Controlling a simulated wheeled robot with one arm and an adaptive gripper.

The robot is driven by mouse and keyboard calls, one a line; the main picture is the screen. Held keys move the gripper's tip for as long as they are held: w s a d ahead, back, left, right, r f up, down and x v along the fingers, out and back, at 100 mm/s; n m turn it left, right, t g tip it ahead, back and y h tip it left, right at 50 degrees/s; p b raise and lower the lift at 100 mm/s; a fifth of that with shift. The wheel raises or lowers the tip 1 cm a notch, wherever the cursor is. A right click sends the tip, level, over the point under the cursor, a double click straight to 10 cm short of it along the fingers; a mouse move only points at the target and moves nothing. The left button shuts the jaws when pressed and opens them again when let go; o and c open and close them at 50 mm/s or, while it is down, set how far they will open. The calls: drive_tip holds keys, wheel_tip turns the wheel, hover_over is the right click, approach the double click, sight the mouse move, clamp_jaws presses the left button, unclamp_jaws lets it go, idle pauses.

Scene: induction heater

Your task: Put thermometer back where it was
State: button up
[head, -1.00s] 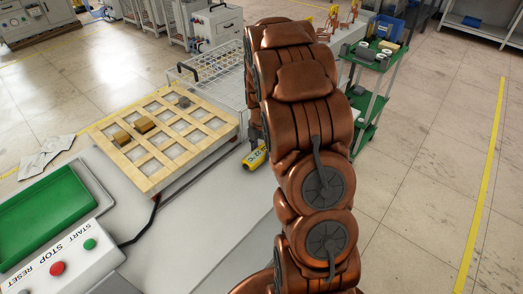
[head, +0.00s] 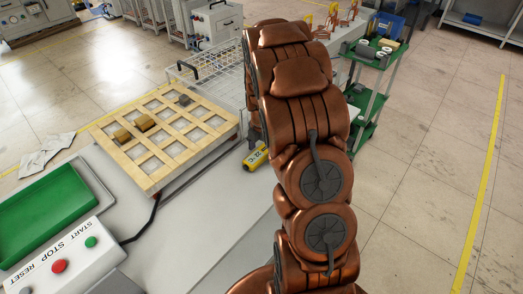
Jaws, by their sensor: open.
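The yellow thermometer (head: 255,158) lies on the grey table, just right of the wooden grid and beside my copper-coloured arm. Its small display reads about 22 °C. The arm hides whatever lies behind it, and its far end reaches away toward the wire basket. My gripper is hidden behind the arm's own links, so its place relative to the thermometer cannot be seen.
A wooden grid (head: 152,158) with a few small blocks sits left of the thermometer. A wire basket (head: 215,72) stands behind it. A control box with buttons (head: 58,262) and a green tray (head: 45,212) are at left. A green-shelved cart (head: 368,92) stands at right.

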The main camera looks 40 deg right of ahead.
sight(261, 151)
drive_tip(key=shift+r, duration=0.1)
wheel_tip(261, 151, up, 11)
drive_tip(key=b, duration=0.2)
drive_tip(key=s+a+r+m, duration=0.4)
drive_tip(key=s+a+m, duration=0.15)
drive_tip(key=a, duration=0.35)
drive_tip(key=s+a+m, duration=0.4)
drive_tip(key=s+m, duration=0.1)
drive_tip(key=s, duration=0.3)
drive_tip(key=s+a+m+g, duration=0.1)
drive_tip(key=s+a+m, duration=0.4)
drive_tip(key=s, duration=0.4)
drive_tip(key=s+a+m, duration=0.4)
drive_tip(key=s+m, duration=0.1)
drive_tip(key=s, duration=0.3)
drive_tip(key=shift+s+a+r+g, duration=0.15)
drive_tip(key=shift+s+a+g, duration=0.15)
drive_tip(key=shift+g, duration=0.1)
